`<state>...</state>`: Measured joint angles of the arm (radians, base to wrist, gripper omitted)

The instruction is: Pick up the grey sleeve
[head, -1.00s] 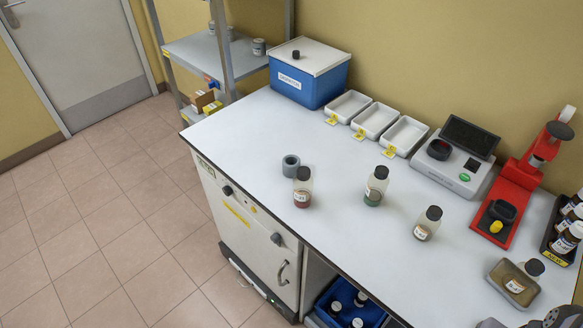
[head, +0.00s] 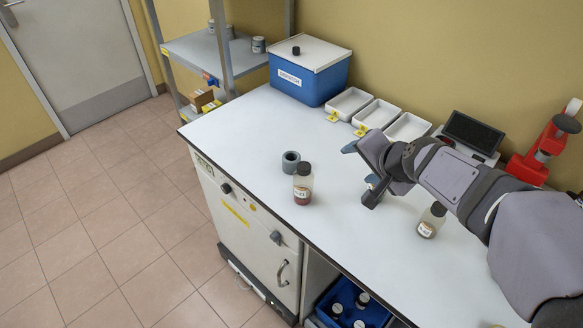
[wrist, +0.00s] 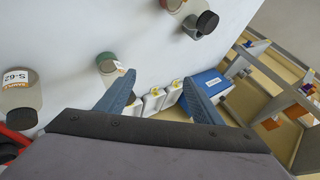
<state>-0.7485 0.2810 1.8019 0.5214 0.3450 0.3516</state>
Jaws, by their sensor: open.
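The grey sleeve (head: 291,162), a short hollow ring, stands on the white bench top just behind a dark-capped bottle with red contents (head: 303,188). It is close to that bottle; whether they touch is unclear. My gripper (head: 360,174) is open and empty, above the bench to the right of the sleeve, with its fingers toward the left. In the wrist view the two blue fingers (wrist: 157,95) are spread apart with nothing held between them.
The green-based bottle (wrist: 110,68) is mostly hidden behind my gripper in the head view. Another bottle (head: 431,222) stands under my arm. White trays (head: 349,105) and a blue box (head: 309,84) line the wall. Bench left of the sleeve is clear.

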